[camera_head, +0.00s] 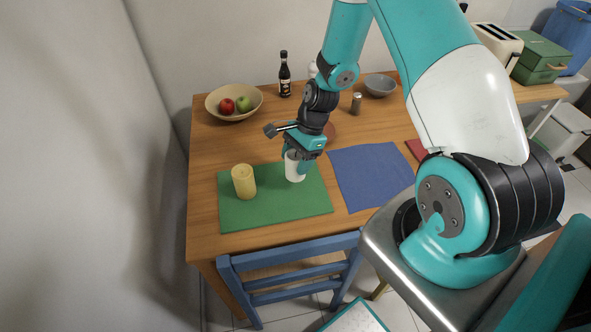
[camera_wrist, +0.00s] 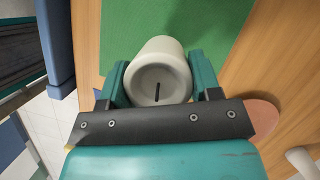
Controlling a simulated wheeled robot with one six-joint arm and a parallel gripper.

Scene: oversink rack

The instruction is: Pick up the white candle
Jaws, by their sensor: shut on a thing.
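The white candle (camera_head: 294,168) is upright at the right part of the green mat (camera_head: 290,204) on the wooden table. In the wrist view the candle (camera_wrist: 158,75) shows its top with a dark wick, between the two teal fingers. My gripper (camera_head: 298,152) is over the candle from above and shut on it; the fingers (camera_wrist: 160,84) press on both sides. I cannot tell whether the candle's base touches the mat. A yellow candle (camera_head: 244,181) stands on the mat to the left, apart from the gripper.
A bowl with apples (camera_head: 234,102), a dark bottle (camera_head: 285,75), a shaker (camera_head: 356,104) and a grey bowl (camera_head: 380,85) stand toward the back. A blue mat (camera_head: 370,177) lies to the right. A blue chair (camera_head: 290,272) is at the front edge.

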